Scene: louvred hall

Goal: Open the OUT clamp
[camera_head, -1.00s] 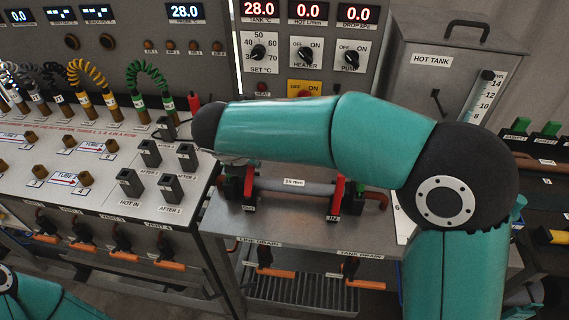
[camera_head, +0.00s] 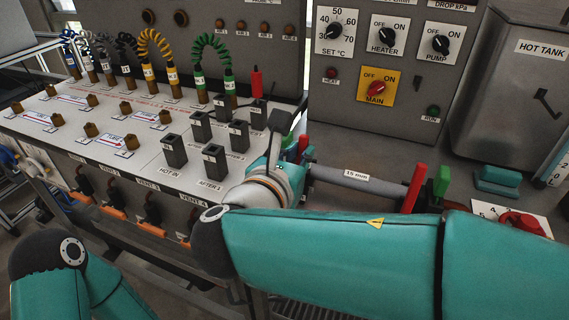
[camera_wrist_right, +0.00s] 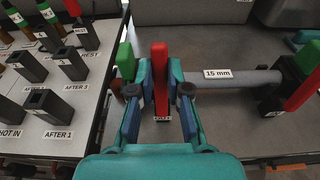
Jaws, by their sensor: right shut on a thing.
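The OUT clamp's red lever (camera_wrist_right: 160,72) stands upright between the two fingers of my right gripper (camera_wrist_right: 160,88) in the right wrist view. The fingers are shut on the lever. In the head view the lever (camera_head: 302,147) shows just beyond my right gripper (camera_head: 286,150), which covers much of that clamp. A small label (camera_wrist_right: 162,118) lies below the lever, partly hidden by the fingers. A grey 15 mm pipe (camera_head: 352,180) runs right from this clamp to a second clamp with a red lever (camera_head: 413,188). My left gripper is outside the view.
A green block (camera_wrist_right: 126,62) is close left of the gripper. Black sockets (camera_head: 173,150) stand on the white panel to the left. The control panel with the yellow MAIN switch plate (camera_head: 377,86) rises behind. The hot tank (camera_head: 510,90) is at the right.

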